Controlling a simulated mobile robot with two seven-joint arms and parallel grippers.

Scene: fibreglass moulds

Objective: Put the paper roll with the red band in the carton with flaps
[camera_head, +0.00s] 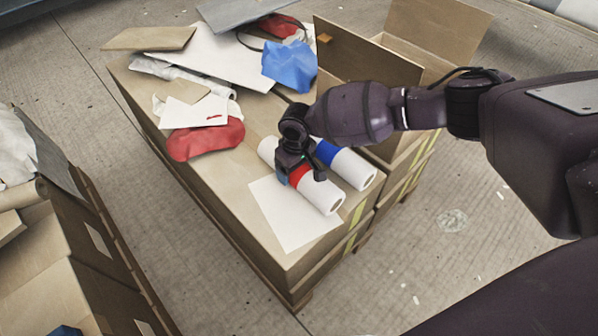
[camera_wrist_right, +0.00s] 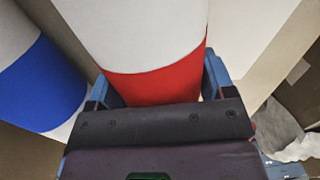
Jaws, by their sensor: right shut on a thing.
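The white paper roll with the red band (camera_head: 322,194) lies near the front corner of a closed cardboard box top. My right gripper (camera_head: 296,174) is over it from above, shut on it at the red band. In the right wrist view the roll (camera_wrist_right: 140,35) sits between the blue-grey fingers of the gripper (camera_wrist_right: 157,88). I cannot tell whether the roll is clear of the box top. The carton with flaps (camera_head: 440,28) stands behind, at the upper right, flaps open; my right arm hides much of it and its inside. My left gripper is not in view.
A roll with a blue band (camera_head: 353,170) lies right beside the held roll. A white sheet (camera_head: 285,215) lies at the front. A red cloth (camera_head: 206,140), a blue cloth (camera_head: 290,65) and loose sheets clutter the back. Another open box (camera_head: 40,262) stands at lower left.

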